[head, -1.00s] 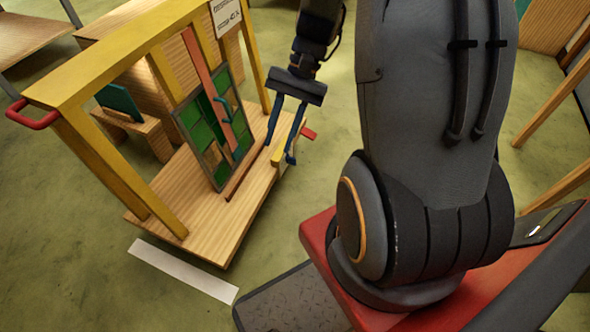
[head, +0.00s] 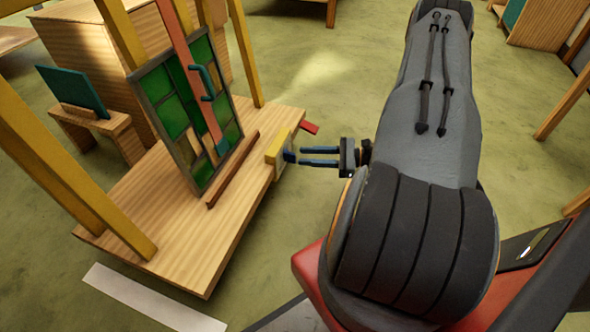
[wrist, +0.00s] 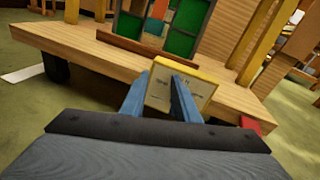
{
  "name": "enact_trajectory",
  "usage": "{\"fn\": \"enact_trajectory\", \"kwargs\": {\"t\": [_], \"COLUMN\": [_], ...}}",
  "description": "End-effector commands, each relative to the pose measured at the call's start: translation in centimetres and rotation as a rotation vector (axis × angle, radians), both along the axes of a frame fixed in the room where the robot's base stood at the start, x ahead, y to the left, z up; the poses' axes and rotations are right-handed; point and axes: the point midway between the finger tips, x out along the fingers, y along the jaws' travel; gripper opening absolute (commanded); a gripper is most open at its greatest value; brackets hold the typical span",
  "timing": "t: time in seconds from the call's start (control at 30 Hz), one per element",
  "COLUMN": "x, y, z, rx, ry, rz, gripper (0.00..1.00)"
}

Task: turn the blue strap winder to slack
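A small dark blue piece (head: 289,156), which looks like the winder, sticks out from the yellow-topped box (head: 277,150) on the cart's near right edge. My gripper (head: 303,156) is level and points left at that piece. Its two blue fingers are open, with nothing seen between them, and their tips are a little short of it. In the wrist view the box (wrist: 165,88) stands straight ahead, its pale lettered face between and behind the fingers (wrist: 160,90). I cannot make out the winder there. A salmon strap (head: 186,60) crosses the green leaded panel (head: 172,100), which has a blue handle (head: 204,82).
The wooden cart deck (head: 170,225) carries a yellow frame (head: 75,180) and a brown rail (head: 233,168) before the panel. A red tab (head: 309,127) juts out beside the box. The green floor right of the cart is clear around my gripper.

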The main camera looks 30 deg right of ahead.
Motion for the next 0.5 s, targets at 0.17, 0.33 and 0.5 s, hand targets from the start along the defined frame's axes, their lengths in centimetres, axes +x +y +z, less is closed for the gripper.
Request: {"fn": "enact_trajectory", "kwargs": {"t": [0.17, 0.33, 0.5], "x": [0.3, 0.4, 1.8], "y": [-3.4, -4.5, -3.4], "z": [-5.5, -6.9, -7.0], "rx": [0.072, 0.096, 0.099], "ry": [-0.033, -0.046, -0.048], "rz": [-0.15, -0.204, -0.206], "gripper": [0.28, 0.28, 0.28]}}
